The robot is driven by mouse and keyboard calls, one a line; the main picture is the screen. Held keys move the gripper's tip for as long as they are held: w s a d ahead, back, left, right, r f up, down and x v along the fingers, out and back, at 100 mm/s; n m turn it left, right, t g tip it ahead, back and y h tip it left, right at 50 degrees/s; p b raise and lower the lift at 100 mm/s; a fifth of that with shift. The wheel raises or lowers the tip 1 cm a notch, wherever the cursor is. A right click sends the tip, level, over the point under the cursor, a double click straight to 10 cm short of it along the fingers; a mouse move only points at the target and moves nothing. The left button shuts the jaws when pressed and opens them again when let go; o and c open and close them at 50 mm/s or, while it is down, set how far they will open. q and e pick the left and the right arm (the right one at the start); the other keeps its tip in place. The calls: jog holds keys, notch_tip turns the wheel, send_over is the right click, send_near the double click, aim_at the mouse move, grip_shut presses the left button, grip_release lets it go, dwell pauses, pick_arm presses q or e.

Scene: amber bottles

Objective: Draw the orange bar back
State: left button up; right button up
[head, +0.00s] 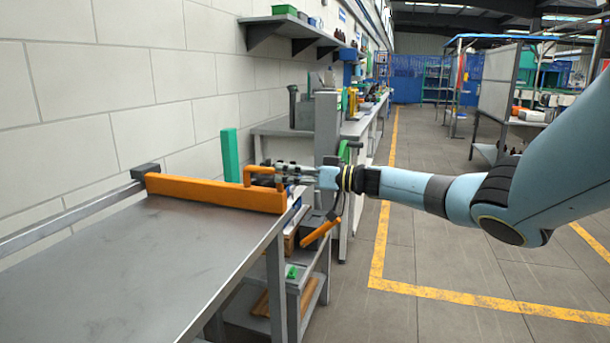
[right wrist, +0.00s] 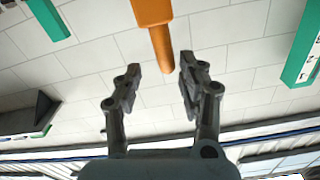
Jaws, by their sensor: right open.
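The orange bar (head: 215,194) lies along the far edge of the grey metal table, with its left end at a dark block on a rail. An orange handle (head: 248,176) rises near its right end and bends toward my right gripper. My right gripper (head: 275,172) is open at that handle, above the table's far right corner. In the right wrist view, an orange piece (right wrist: 153,28) comes down from the top, and its end shows between the open fingertips (right wrist: 160,66). I cannot tell whether they touch. My left gripper is not in view.
A green post (head: 230,155) stands behind the bar by the wall. A grey post (head: 326,128) and a long workbench stand beyond my gripper. The tabletop (head: 130,270) is clear.

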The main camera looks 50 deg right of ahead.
jog(key=v, duration=0.5)
dwell(0.3)
jog(key=s+a+f+m+g+h, duration=0.25)
jog(key=s+a+f, duration=0.35)
jog(key=f, duration=0.7)
jog(key=s+a+f+m+g+h+b, duration=0.1)
jog(key=s+a+f+m+h, duration=0.15)
jog(key=s+f, duration=0.85)
jog(key=s+a+f+m+g+h, duration=0.1)
jog(key=s+a+f+m+h, duration=0.3)
jog(key=f, duration=1.2)
jog(key=s+a+f+n+g, duration=0.2)
jog(key=s+a+f+g, duration=0.1)
jog(key=s, duration=0.7)
jog(key=s+a+f+n+g, duration=0.2)
jog(key=s+a+f+g, duration=0.2)
jog(key=s, duration=0.6)
jog(key=s+a+f+n+g+y, duration=0.1)
jog(key=s+a+f+n+g, duration=0.2)
jog(key=s+a+f, duration=0.4)
jog(key=s+f+g, duration=0.1)
jog(key=s+f, duration=0.1)
jog(key=s, duration=0.1)
jog(key=shift+s+b, duration=0.35)
